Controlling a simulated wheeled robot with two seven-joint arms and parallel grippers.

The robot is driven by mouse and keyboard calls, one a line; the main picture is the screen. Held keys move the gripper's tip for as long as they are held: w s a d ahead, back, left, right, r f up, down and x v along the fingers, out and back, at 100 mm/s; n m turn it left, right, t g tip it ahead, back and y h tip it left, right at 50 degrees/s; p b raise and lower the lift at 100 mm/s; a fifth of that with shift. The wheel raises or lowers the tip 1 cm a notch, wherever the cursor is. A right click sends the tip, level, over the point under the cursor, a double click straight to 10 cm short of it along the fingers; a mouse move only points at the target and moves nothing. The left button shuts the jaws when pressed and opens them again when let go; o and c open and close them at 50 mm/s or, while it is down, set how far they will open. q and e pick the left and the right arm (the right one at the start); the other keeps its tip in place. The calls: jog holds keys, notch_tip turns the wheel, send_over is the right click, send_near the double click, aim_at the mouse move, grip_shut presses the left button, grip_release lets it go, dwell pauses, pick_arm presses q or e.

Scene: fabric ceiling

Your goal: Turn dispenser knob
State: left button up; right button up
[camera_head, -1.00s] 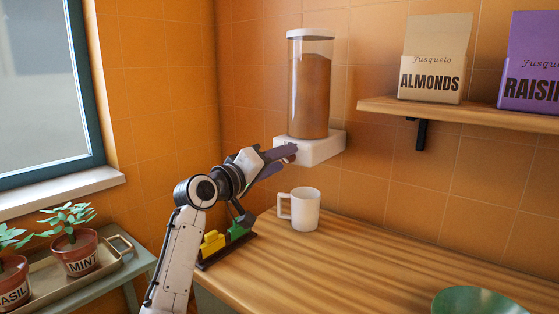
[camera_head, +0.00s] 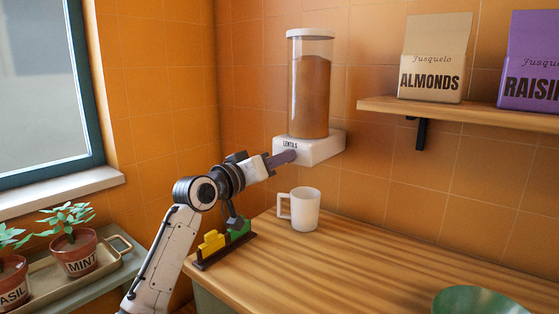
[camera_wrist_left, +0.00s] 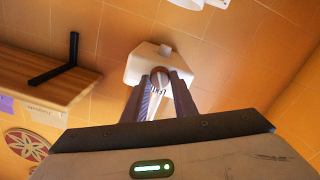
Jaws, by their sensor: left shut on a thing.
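The dispenser is a clear cylinder (camera_head: 310,97) filled with brown contents, on a white wall-mounted base (camera_head: 322,149) labelled LENTILS. The base also shows in the left wrist view (camera_wrist_left: 147,55). My left gripper (camera_head: 291,157) reaches the front of the base from the left. In the wrist view its two fingers (camera_wrist_left: 160,85) are shut on the reddish-brown round knob (camera_wrist_left: 160,71), one on each side. In the head view the fingers hide the knob. A white mug (camera_head: 305,211) stands upright on the counter below the dispenser. My right gripper is not in view.
The wooden counter (camera_head: 370,262) is mostly clear, with a green bowl (camera_head: 482,301) at lower right. A yellow and green object (camera_head: 224,242) stands below my left forearm. A shelf (camera_head: 480,115) at right holds almond and raisin boxes. Potted herbs (camera_head: 75,252) stand at left.

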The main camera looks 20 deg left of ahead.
pick_arm(q)
jog(key=o, duration=1)
jog(key=shift+o, duration=0.2)
jog(key=v, duration=1)
jog(key=shift+s+b, duration=0.15)
jog(key=shift+b, duration=0.3)
jog(key=shift+a, duration=0.1)
dwell(0.3)
